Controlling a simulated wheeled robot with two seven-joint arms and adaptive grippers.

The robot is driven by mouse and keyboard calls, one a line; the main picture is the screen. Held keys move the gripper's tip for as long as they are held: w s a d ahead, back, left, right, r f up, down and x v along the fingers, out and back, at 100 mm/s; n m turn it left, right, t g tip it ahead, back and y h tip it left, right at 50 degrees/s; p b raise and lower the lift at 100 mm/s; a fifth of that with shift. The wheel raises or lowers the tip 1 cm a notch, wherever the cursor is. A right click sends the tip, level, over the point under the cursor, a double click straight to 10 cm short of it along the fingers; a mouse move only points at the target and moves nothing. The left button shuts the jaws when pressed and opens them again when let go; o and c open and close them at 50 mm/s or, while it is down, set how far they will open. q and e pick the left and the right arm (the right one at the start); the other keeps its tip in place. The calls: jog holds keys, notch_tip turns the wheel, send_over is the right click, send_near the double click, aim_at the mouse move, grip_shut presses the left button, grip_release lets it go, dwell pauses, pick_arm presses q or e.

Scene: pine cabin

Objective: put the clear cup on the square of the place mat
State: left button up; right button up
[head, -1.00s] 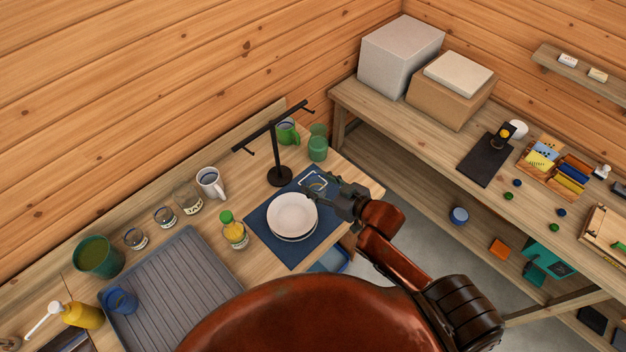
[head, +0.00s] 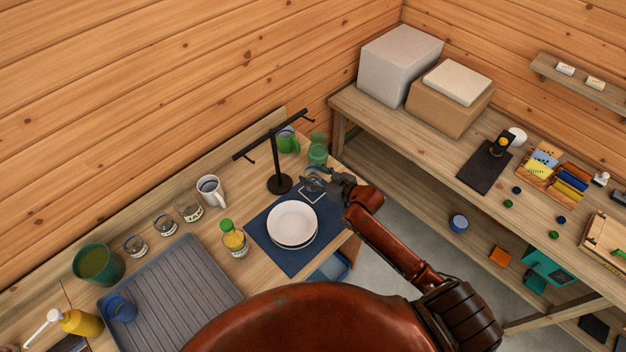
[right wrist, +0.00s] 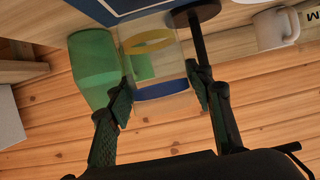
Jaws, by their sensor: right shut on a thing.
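My right gripper (head: 322,180) is shut on the clear cup (head: 311,180) near the far corner of the dark blue place mat (head: 272,248). The white square outline (head: 313,193) on the mat shows just in front of the cup. In the right wrist view the clear cup (right wrist: 160,72) sits between the two fingers (right wrist: 160,98), with a yellow ring and a blue band on it. The mat's edge and a white line show at the top there. I cannot tell whether the cup touches the table or mat. My left gripper is not in view.
White plates (head: 292,224) lie on the mat. A black mug stand (head: 279,184) is left of the cup. A green glass (head: 317,155) and green mug (head: 287,140) stand behind.

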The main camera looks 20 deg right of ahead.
aim_at(318, 182)
jog(key=shift+f, duration=1.45)
jog(key=shift+f, duration=0.15)
jog(key=o, duration=1.2)
jog(key=shift+c, duration=0.2)
jog(key=v, duration=1.2)
